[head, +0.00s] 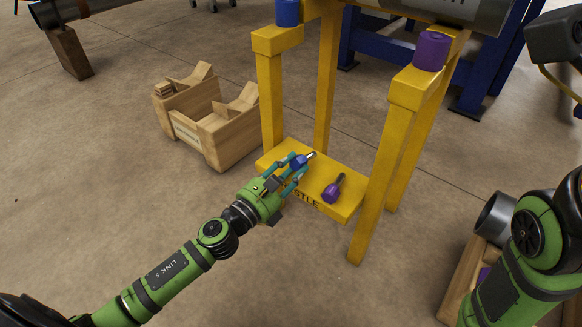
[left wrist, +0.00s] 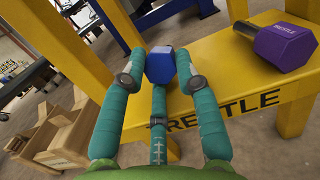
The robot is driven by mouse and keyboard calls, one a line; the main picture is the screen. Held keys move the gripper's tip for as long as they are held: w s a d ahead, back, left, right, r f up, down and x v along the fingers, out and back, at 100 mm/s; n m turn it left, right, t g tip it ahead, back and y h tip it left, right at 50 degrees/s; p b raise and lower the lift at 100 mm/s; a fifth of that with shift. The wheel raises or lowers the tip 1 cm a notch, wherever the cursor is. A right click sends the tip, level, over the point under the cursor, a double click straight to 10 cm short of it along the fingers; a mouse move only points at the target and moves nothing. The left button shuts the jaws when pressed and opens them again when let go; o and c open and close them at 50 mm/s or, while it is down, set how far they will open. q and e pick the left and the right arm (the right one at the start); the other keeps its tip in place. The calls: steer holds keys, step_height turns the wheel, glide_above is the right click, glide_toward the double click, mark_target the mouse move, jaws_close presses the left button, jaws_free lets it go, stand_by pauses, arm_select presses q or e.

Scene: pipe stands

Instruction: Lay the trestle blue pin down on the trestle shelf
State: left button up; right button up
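The blue pin (head: 298,162) has a blue faceted head and a short metal shaft pointing away from my gripper. It is at the left part of the yellow trestle shelf (head: 350,208), low over or on it; I cannot tell if it touches. My left gripper (head: 293,167) has its teal fingers around the blue head. In the left wrist view the blue head (left wrist: 160,66) sits between the fingertips, close against both sides, with a third finger below. My right arm shows at the lower right, but its gripper is out of view.
A purple pin (head: 332,193) lies on the shelf right of the blue one. Yellow trestle legs (head: 378,185) rise around the shelf, with a blue cap (head: 288,12) and a purple cap (head: 432,50) on top. A wooden crate (head: 208,122) stands left on the floor.

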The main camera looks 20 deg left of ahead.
arm_select(q)
steer(key=shift+s+f, duration=0.1)
steer(key=shift+f, duration=0.6)
steer(key=shift+c, duration=0.2)
steer(key=o, duration=0.4)
steer(key=shift+s+r, duration=0.1)
steer(key=shift+s+a+r+p, duration=0.25)
steer(key=shift+s+r+p, duration=0.15)
steer(key=shift+s, duration=0.1)
steer(key=shift+s+a+r+p, duration=0.2)
steer(key=shift+s+r+p, duration=0.2)
steer(key=shift+s, duration=0.1)
steer(key=shift+s+a+r, duration=0.1)
steer(key=shift+s+r, duration=0.1)
steer(key=shift+r, duration=0.1)
steer(key=v, duration=1.2)
steer(key=shift+a, duration=0.1)
